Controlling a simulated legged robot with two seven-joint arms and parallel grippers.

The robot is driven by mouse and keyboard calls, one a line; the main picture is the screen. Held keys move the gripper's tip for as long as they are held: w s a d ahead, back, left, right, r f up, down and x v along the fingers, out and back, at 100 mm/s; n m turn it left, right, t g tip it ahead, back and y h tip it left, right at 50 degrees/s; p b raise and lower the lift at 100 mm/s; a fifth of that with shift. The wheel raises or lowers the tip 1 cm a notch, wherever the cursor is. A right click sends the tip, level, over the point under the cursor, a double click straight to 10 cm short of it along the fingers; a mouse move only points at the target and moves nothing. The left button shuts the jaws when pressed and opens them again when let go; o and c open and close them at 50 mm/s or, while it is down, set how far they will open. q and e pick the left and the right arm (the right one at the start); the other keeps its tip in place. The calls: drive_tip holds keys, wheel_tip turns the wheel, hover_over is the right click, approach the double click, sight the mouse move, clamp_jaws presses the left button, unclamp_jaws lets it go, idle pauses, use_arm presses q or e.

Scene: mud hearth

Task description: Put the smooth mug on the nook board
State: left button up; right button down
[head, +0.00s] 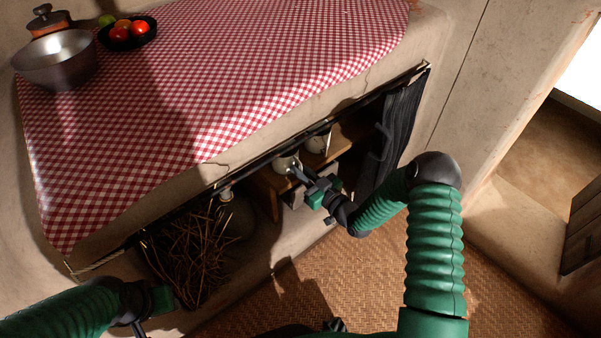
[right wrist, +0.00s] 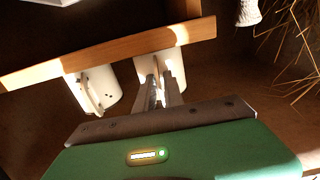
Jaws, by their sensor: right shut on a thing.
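My right gripper (head: 297,172) reaches into the nook under the counter. It is shut on a plain white mug (head: 283,163), also seen between the fingers in the right wrist view (right wrist: 148,68). The mug's smoothness is hard to judge. A second white mug (head: 318,143) stands beside it; in the right wrist view (right wrist: 102,88) it shows a handle and small dark specks. The wooden nook board (head: 264,183) is close to both mugs, and its edge crosses the right wrist view (right wrist: 110,54). Contact between held mug and board is unclear. My left gripper (head: 150,308) is at the lower left, its fingers unclear.
A dark curtain (head: 398,130) hangs right of the nook. Straw (head: 190,250) and a round pot (head: 240,215) lie to the left. The counter's checked cloth (head: 220,80) bears a metal pan (head: 55,62) and a black bowl (head: 113,43) of fruit; its middle is clear.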

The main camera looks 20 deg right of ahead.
drive_tip(key=c, duration=1.5)
unclamp_jaws()
drive_tip(key=shift+o, duration=0.2)
drive_tip(key=shift+s+r, duration=0.1)
drive_tip(key=shift+s, duration=0.05)
drive_tip(key=p+v, duration=0.6)
drive_tip(key=v, duration=0.5)
drive_tip(key=s+a+r+m+g+h, duration=0.2)
drive_tip(key=s+a+r+g+h, duration=0.1)
drive_tip(key=s+r+g, duration=0.2)
drive_tip(key=s+a+r+m+g+h, duration=0.2)
drive_tip(key=s+a+r+g+h, duration=0.1)
drive_tip(key=s+g, duration=0.6)
drive_tip(key=s+r, duration=0.1)
drive_tip(key=s, duration=0.3)
drive_tip(key=shift+s+a+r, duration=0.2)
drive_tip(key=shift+a+r, duration=0.05)
drive_tip(key=shift+r, duration=0.15)
